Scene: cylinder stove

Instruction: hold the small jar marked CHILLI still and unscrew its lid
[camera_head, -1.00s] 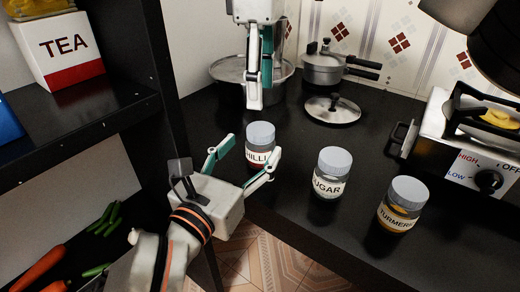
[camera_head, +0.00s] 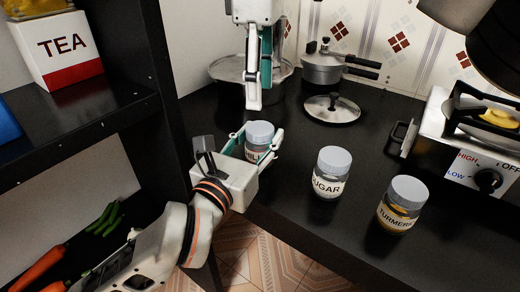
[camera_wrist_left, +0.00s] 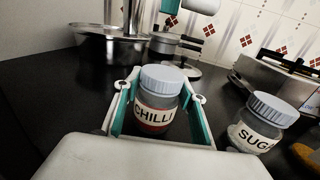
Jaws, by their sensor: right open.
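The CHILLI jar (camera_head: 257,151), a small glass jar with a grey-blue lid (camera_head: 260,132), stands upright on the dark counter. In the left wrist view the jar (camera_wrist_left: 157,118) shows its label and some red content. My left gripper (camera_head: 261,143) is open around the jar, one finger on each side; the wrist view shows gaps between the pads and the glass. My right gripper (camera_head: 253,105) points down, open and empty, above and behind the jar; its fingers overlap in the head view. The lid is on the jar.
The SUGAR jar (camera_head: 329,175) and TURMERIC jar (camera_head: 400,207) stand to the right. A large pot (camera_head: 229,71), a smaller pot (camera_head: 322,68) and a loose lid (camera_head: 331,110) are behind. A stove (camera_head: 467,165) is at right, a dark shelf (camera_head: 75,120) at left.

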